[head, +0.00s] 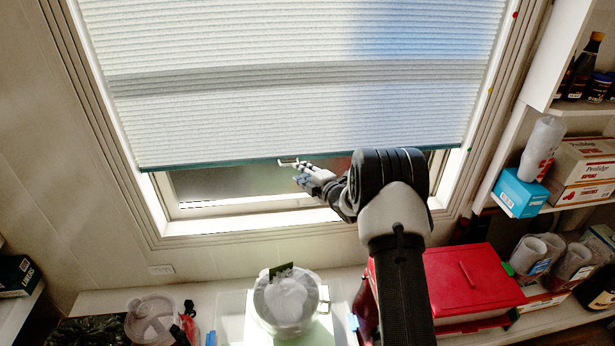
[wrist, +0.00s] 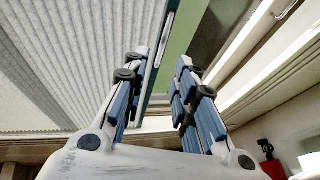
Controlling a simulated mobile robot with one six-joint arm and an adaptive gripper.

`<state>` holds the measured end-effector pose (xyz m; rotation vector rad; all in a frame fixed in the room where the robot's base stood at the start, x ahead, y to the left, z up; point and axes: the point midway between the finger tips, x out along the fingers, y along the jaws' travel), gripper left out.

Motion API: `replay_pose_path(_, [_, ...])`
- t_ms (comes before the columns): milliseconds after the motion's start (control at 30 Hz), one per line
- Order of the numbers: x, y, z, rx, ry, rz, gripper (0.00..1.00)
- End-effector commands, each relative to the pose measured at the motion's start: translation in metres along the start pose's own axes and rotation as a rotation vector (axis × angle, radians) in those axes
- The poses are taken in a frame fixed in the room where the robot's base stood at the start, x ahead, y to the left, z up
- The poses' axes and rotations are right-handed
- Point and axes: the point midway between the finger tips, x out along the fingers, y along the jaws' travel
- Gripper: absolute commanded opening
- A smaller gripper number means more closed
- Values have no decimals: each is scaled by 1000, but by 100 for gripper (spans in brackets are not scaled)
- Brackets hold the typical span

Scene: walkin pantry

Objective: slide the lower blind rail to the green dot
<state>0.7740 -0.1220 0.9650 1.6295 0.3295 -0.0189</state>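The white pleated blind (head: 300,100) covers most of the window. Its thin teal lower rail (head: 220,163) hangs above the sill, tilted slightly in the picture, with a small pale handle (head: 288,161) near its middle. My gripper (head: 303,172) is right by the handle at the rail; I cannot tell whether it touches. In the wrist view my gripper (wrist: 160,68) has its two blue-padded fingers apart, and the teal rail (wrist: 167,38) runs up beyond the gap between them. A red dot (head: 515,15) is on the right window frame.
Below the window a counter holds a white lidded pot (head: 287,300), a clear jar (head: 154,320) and a red box (head: 470,280). Shelves (head: 560,107) with boxes, cups and bottles stand at the right. The window opening below the rail is uncovered.

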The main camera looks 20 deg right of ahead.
Motion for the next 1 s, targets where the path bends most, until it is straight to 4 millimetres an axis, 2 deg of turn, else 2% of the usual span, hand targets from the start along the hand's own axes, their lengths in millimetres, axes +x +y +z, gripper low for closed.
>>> replay_pose_path(100, [-17,1,0,0,0,0,26])
replay_pose_path(233, [-27,0,0,0,0,0,26])
replay_pose_path(767, [-29,2,-1,2,-1,-1,26])
replay_pose_path(867, [-33,17,-2,25,-25,-15,26])
replay_pose_path(1000, [-52,60,-9,125,-113,-69,26])
